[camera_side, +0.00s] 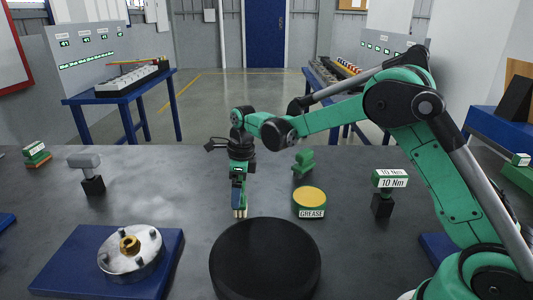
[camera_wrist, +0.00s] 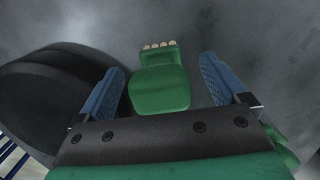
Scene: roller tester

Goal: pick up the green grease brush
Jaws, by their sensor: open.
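The green grease brush (camera_wrist: 160,86) lies between my two blue fingers in the wrist view, its pale bristle tufts pointing to the top of the picture. My gripper (camera_wrist: 160,92) is open, with a visible gap between the brush and each finger toward the tips. In the side view my gripper (camera_side: 239,197) points down low over the grey table, behind the black disc. Pale tufts (camera_side: 240,213) show at its lower end there; the rest of the brush is mostly hidden by the fingers.
The black disc (camera_side: 265,262) stands close in front of my gripper. A yellow-topped grease tin (camera_side: 310,201) and a green stepped object (camera_side: 303,163) are to the right. A blue plate (camera_side: 62,262) holds a metal flange (camera_side: 145,262) at left. A 10 Nm tool (camera_side: 390,180) stands farther right.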

